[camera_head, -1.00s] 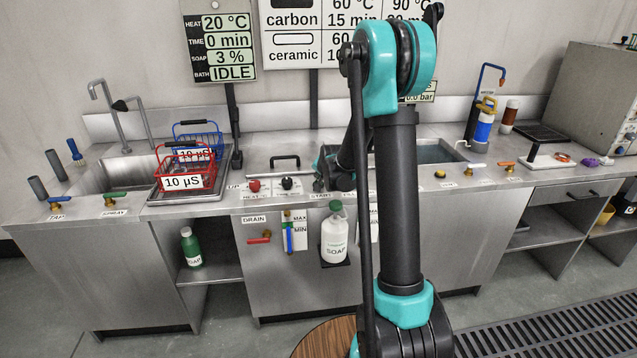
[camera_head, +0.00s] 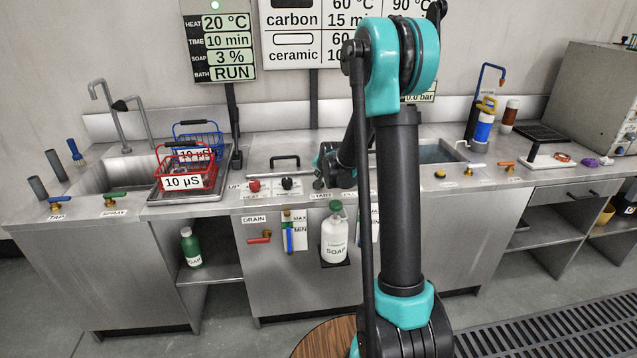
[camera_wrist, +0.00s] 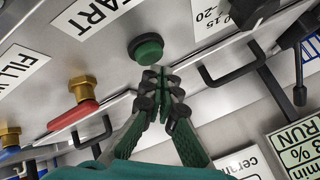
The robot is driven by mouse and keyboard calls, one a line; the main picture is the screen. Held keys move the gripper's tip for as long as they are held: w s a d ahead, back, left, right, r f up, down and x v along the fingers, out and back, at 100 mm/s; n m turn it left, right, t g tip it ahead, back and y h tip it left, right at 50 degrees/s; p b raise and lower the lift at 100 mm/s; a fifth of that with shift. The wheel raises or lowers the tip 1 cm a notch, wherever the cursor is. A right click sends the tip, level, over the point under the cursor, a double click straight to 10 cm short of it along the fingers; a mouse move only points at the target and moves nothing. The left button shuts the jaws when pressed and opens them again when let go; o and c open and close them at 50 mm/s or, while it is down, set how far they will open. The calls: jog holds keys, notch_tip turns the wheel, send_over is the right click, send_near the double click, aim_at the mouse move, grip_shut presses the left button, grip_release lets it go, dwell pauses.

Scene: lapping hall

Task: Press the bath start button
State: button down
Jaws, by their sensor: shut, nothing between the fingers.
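The green start button (camera_wrist: 148,49) sits in a dark ring on the steel panel in the wrist view, beside the START label (camera_wrist: 92,14). My gripper (camera_wrist: 163,72) is shut and empty, its fingertips just below the button in the picture; I cannot tell if they touch it. In the head view my arm hides the button and most of my gripper. The bath display (camera_head: 220,42) reads 20 °C, 10 min, 3 % and RUN, with a small green light lit at its top.
A red-handled valve (camera_wrist: 82,100) and black bar handles are near the gripper. On the counter are a red knob (camera_head: 254,186), a black knob (camera_head: 287,183) and a red basket (camera_head: 187,172). A white soap bottle (camera_head: 334,236) hangs on the front.

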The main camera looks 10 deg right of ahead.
jog(key=shift+r, duration=0.25)
jog(key=shift+r, duration=2.5)
jog(key=shift+s, duration=0.1)
jog(key=s+d+f+n+g, duration=0.1)
jog(key=s+f+n, duration=0.1)
jog(key=s, duration=1.1)
jog(key=s+d+f+n+g, duration=0.1)
jog(key=s+f+n+g, duration=0.1)
jog(key=s, duration=1.2)
jog(key=s+d+f+n+g+h, duration=0.1)
jog(key=s+d+f+n+g, duration=0.1)
jog(key=s, duration=1.1)
notch_tip(320, 180, down, 2)
jog(key=shift+s+f+n, duration=0.1)
jog(key=shift+s+n, duration=0.25)
jog(key=shift+n, duration=0.55)
